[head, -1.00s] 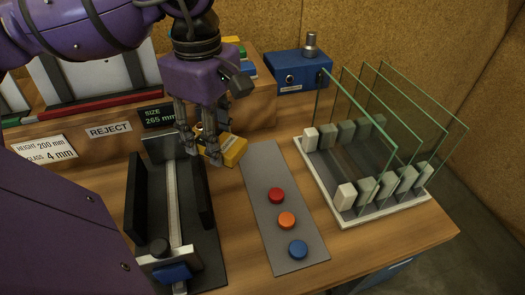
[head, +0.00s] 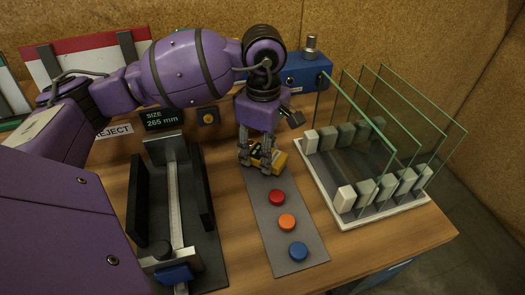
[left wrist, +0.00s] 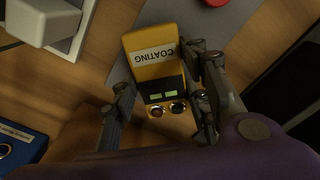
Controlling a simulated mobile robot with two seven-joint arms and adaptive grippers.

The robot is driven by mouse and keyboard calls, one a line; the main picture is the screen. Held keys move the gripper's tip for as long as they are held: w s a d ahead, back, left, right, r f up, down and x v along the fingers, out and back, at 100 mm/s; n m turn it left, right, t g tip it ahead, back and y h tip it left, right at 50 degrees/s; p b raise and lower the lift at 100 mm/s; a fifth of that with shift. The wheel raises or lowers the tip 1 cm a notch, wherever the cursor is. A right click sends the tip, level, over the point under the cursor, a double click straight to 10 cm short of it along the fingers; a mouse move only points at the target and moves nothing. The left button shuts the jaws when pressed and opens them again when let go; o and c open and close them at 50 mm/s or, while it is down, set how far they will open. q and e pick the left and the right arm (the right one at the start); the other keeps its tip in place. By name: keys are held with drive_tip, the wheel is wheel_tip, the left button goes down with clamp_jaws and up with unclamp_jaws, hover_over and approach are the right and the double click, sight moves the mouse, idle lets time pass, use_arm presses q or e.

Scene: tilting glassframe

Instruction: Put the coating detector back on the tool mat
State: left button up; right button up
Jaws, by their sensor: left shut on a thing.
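The coating detector (head: 280,161) is a small yellow box with a dark panel. In the left wrist view its COATING label shows on the detector (left wrist: 152,50), with two small green displays and two round parts near the palm. My left gripper (head: 259,166) points down and is shut on it, a finger on each side. The grey mat (head: 265,218), carrying red, orange and blue round pieces, lies on the bench. The detector is over or beside its far end; I cannot tell if it touches. My right gripper is not in view.
A white rack (head: 385,215) with upright glass panes stands close on the right. A black measuring fixture (head: 203,200) with a metal slide is on the left. A blue box (head: 306,70) with a knob stands behind.

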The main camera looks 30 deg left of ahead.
use_arm(q)
drive_tip(key=shift+f, duration=0.4)
drive_tip(key=shift+f, duration=0.2)
drive_tip(key=o, duration=1.4)
drive_tip(key=shift+r, duration=0.1)
wheel_tip(320, 180, up, 12)
drive_tip(key=shift+r, duration=0.15)
